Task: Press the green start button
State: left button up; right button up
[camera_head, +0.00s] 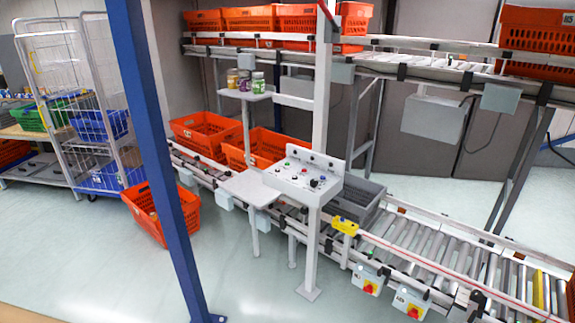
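A light grey control panel (305,174) stands on a post at the middle of the view, beside the roller conveyor. Its sloped face carries several small buttons and a dark knob. A small green button (288,163) shows near the panel's upper left. The buttons are too small to read any labels. Neither of my grippers is in view, and nothing touches the panel.
A blue post (160,150) crosses the left foreground. A small grey shelf (250,188) adjoins the panel's left side. The roller conveyor (430,250) runs behind and to the right. An orange tote (150,222) rests on the floor. The front floor is clear.

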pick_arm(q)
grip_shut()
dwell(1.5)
